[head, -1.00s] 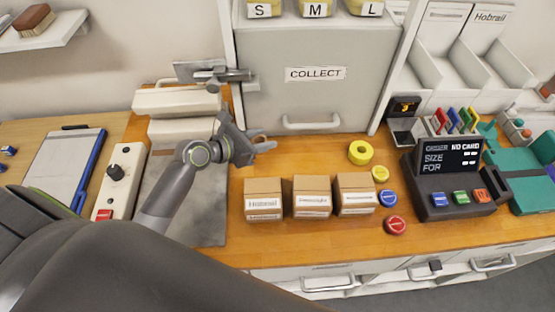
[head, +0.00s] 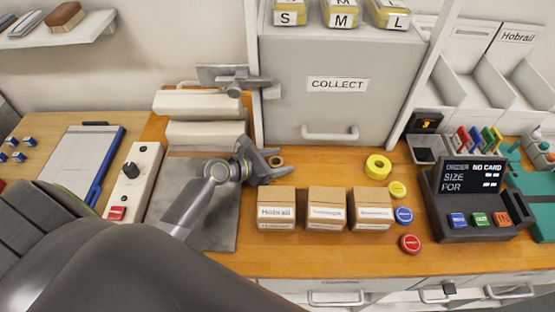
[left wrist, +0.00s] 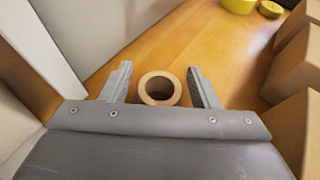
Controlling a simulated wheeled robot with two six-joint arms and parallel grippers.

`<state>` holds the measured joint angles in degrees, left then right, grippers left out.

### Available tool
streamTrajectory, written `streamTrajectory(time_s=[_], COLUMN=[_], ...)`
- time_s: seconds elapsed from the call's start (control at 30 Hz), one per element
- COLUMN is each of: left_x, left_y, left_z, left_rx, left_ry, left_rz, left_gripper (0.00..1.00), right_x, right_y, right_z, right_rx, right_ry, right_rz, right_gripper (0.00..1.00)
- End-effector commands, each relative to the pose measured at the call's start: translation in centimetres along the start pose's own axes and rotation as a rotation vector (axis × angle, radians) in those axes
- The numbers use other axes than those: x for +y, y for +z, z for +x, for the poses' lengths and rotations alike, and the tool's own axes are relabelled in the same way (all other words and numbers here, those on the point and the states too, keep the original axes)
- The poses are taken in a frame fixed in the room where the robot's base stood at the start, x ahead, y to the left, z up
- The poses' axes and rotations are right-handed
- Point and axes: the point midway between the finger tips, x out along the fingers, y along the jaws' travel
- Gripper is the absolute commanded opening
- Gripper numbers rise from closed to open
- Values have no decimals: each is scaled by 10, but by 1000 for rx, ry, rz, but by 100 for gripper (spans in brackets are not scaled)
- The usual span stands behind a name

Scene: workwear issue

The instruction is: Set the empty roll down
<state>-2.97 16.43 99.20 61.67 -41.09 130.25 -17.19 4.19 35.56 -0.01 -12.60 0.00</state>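The empty roll is a short brown cardboard ring (head: 276,161) on the wooden counter, in front of the grey COLLECT cabinet. In the left wrist view the roll (left wrist: 145,90) stands with its open end up, between my left fingers. My left gripper (head: 270,164) is low at the counter behind the boxes. Its fingers (left wrist: 162,85) are spread, with a gap on each side of the roll. Part of the roll's lower side is hidden by the gripper body. My right gripper is not in view.
Several brown boxes (head: 327,197) stand just right of my left gripper. A grey mat (head: 200,232) lies left.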

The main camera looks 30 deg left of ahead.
Motion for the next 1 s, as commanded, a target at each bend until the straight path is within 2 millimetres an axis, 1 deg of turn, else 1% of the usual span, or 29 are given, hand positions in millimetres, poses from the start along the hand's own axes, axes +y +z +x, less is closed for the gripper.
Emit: streamTrajectory(time_s=[0.33, 0.43, 0.57, 0.7, 0.8, 0.9, 1.0], left_x=[0, 0, 0, 0, 1, 0, 0], left_y=[2, 2, 1, 0, 1, 1, 2], left_z=[-1, -9, -31, -63, -82, -98, -109], left_rx=[0, 1, 3, 6, 4, 4, 3], left_ry=[0, 1, 1, 0, 1, -1, 0], left_rz=[1, 3, 4, 5, 6, 3, 3], left_gripper=[59, 59, 59, 59, 59, 59, 59], right_x=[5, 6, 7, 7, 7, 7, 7], right_y=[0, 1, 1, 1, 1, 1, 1], right_z=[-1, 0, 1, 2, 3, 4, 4], right_rx=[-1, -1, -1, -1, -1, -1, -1], right_ry=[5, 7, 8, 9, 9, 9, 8], right_rz=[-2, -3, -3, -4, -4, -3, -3], right_gripper=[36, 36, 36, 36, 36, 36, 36])
